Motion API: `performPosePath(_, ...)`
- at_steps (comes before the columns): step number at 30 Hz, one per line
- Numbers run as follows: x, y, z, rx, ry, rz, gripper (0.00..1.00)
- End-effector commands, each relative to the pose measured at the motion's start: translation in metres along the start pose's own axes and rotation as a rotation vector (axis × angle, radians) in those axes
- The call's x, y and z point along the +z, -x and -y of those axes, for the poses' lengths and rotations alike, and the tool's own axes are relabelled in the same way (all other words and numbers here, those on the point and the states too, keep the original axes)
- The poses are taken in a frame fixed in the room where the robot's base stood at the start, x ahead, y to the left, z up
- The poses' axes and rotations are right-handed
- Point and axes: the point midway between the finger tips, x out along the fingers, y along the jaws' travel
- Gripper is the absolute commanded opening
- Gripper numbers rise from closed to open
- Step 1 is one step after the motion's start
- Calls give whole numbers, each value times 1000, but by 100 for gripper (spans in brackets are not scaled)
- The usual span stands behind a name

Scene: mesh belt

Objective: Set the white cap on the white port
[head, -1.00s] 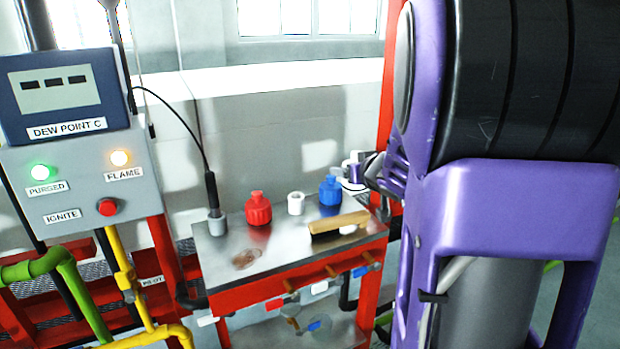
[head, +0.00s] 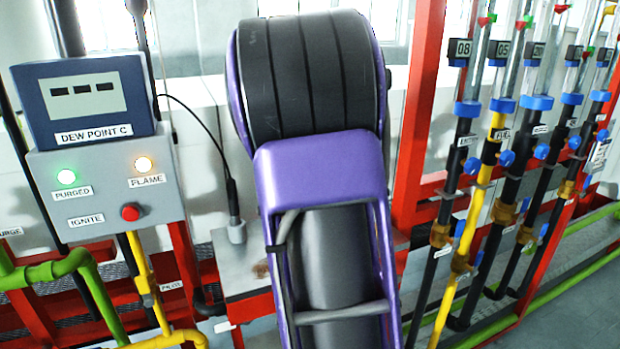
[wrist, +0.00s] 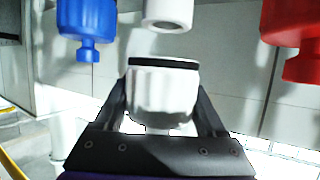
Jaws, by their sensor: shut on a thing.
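The white cap (wrist: 163,100), fluted with a dark rim, is held between the two dark fingers of my gripper (wrist: 162,112) in the wrist view. The white port (wrist: 168,12), a short plain cylinder, shows at the top centre of the wrist view. The cap's dark rim faces the port, and a gap shows between them in the picture. In the head view my arm hides the gripper, the cap and the port.
A blue cap (wrist: 87,25) and a red cap (wrist: 290,35) flank the white port in the wrist view. The steel tabletop (head: 236,276) is mostly hidden behind my arm. A control box (head: 105,185) stands left, and several upright tubes with valves (head: 468,165) stand right.

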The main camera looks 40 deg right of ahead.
Motion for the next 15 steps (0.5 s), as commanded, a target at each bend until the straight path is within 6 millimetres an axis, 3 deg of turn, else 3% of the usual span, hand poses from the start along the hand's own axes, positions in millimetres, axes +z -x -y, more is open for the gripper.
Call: performPosePath(15, 40, -16, 0, 1, -1, 1, 18)
